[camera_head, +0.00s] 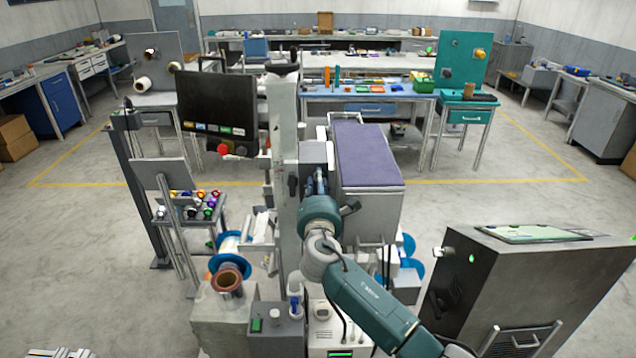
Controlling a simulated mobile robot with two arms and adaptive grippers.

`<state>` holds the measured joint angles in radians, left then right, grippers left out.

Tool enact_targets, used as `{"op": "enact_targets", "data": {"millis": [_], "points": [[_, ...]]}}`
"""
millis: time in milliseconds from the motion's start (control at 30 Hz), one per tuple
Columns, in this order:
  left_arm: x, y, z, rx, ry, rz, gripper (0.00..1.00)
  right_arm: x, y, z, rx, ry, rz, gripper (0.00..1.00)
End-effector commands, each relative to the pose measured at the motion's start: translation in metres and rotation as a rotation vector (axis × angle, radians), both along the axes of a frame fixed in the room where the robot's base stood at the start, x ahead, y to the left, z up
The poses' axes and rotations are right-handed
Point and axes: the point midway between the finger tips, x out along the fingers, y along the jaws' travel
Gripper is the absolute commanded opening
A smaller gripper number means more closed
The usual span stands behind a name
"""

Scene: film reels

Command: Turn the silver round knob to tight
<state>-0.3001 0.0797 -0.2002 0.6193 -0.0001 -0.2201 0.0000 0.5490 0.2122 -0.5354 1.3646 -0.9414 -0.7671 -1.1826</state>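My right arm (365,300) comes in from the lower right and reaches up to the machine's pale upright column (283,130) in the middle. My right gripper (319,178) is at its far end, dark and small, pointing away from me at the machine just right of the column. Its fingertips are too small and too covered by the wrist to tell whether they are open or shut. I cannot make out the silver round knob for certain; the gripper and wrist cover part of the machine there. My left gripper is not in view.
A black panel with buttons (217,105) stands left of the column. A purple-topped unit (366,155) is close on the right. A dark cabinet (515,290) stands at lower right. Copper and white spools (228,278) sit at lower left. Open floor (95,240) lies far left.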

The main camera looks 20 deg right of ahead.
Motion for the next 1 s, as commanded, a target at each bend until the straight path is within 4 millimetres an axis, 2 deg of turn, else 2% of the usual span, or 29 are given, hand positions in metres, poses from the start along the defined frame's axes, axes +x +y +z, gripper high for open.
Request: {"op": "enact_targets", "data": {"millis": [767, 1000], "points": [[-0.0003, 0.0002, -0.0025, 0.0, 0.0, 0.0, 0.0, -0.0005, 0.0014, -0.0035, 0.02, -0.001, 0.002, 0.0], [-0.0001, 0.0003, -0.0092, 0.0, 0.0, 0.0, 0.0, -0.0006, 0.0017, -0.0056, 0.073, -0.015, 0.002, 0.0]]}}
